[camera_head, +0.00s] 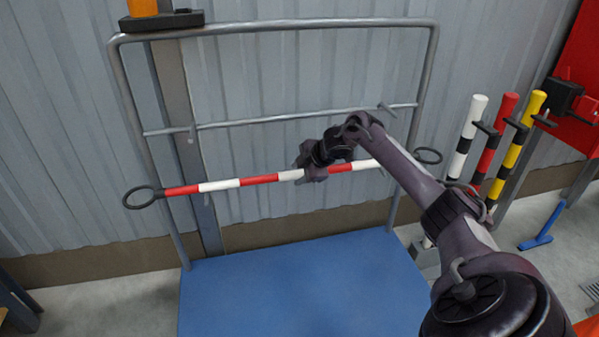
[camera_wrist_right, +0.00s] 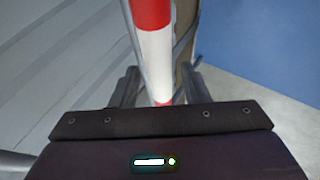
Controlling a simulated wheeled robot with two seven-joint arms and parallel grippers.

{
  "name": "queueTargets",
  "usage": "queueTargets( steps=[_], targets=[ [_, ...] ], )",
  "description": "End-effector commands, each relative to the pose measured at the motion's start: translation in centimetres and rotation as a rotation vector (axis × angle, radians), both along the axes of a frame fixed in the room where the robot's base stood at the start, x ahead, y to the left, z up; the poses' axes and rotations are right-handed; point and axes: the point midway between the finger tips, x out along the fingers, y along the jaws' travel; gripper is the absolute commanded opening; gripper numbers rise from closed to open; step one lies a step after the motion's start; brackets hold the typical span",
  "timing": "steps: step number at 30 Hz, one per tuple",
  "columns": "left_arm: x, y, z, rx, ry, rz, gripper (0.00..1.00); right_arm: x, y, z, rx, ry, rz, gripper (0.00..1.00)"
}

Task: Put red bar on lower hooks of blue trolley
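The red bar (camera_head: 261,180) is banded red and white with a black ring at each end. It lies level across the front of the blue trolley (camera_head: 300,285), below the middle rail. My right gripper (camera_head: 312,172) is shut on it near its middle. In the right wrist view the bar (camera_wrist_right: 157,55) runs between the fingers (camera_wrist_right: 158,88). Upper hooks (camera_head: 192,133) stand empty on the middle rail. My left gripper is out of view.
Several striped posts (camera_head: 467,135) stand in a rack at the right, by a red panel (camera_head: 580,90). An orange object (camera_head: 143,7) sits on a black base at the top left. The trolley deck is clear.

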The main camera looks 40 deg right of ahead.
Motion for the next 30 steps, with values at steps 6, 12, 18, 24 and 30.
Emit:
queueTargets(
  steps=[6, 12, 18, 24, 30],
  targets=[
    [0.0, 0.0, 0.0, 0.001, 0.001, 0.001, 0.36, 0.0, 0.0, 0.0, 0.0, 0.0, 0.0, 0.47],
    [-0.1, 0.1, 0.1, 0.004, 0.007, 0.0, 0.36, -0.3, -0.1, 0.5, -0.001, 0.0, 0.0, 0.47],
    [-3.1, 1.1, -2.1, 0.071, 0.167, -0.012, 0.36, -2.1, -0.4, 2.9, -0.005, 0.001, 0.001, 0.47],
    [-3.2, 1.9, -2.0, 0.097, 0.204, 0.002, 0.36, -5.2, -0.9, 6.4, -0.007, 0.004, 0.001, 0.47],
    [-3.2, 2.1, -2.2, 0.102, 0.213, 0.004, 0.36, -7.0, -1.1, 8.4, -0.002, 0.003, -0.001, 0.47]
  ],
)
